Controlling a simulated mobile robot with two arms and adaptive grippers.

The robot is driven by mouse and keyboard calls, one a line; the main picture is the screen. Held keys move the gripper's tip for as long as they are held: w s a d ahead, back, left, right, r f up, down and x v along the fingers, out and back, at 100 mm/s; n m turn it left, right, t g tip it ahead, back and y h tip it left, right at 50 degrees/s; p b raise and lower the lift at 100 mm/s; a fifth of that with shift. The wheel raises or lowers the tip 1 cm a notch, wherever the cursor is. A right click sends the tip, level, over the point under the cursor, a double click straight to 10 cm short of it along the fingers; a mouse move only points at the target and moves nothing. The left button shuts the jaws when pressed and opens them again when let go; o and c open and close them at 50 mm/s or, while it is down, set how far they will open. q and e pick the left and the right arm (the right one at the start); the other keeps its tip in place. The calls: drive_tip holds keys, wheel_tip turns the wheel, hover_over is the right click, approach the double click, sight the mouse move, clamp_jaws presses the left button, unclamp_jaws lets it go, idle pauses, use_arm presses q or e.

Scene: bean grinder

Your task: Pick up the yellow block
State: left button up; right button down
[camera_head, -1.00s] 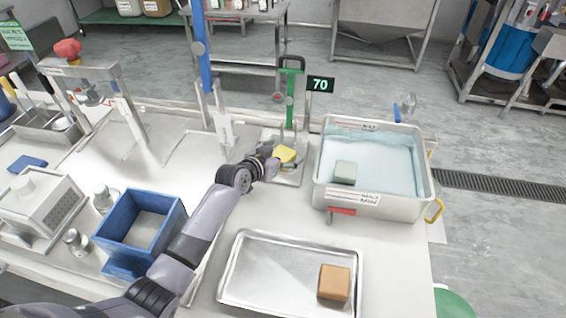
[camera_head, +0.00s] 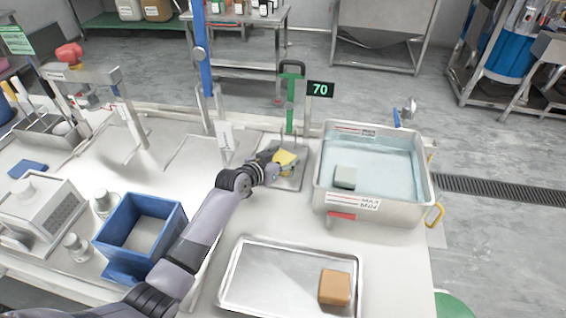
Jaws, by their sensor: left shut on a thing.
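The yellow block (camera_head: 286,157) is at the small metal plate of the green-posted stand (camera_head: 291,100), near the back of the table. My left gripper (camera_head: 278,160) reaches it from the left and is shut on it. The fingers partly cover the block, and I cannot tell whether it is clear of the plate. My right gripper is not in view.
A water-filled metal tank (camera_head: 420,205) with a grey-green block (camera_head: 345,177) stands to the right. In front is a metal tray (camera_head: 262,285) with an orange-brown block (camera_head: 334,287). A blue bin (camera_head: 115,243) stands beside my left arm. A display reading 70 (camera_head: 320,89) is behind.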

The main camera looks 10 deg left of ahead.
use_arm(q)
drive_tip(key=shift+c, duration=0.9)
drive_tip(key=shift+r, duration=0.15)
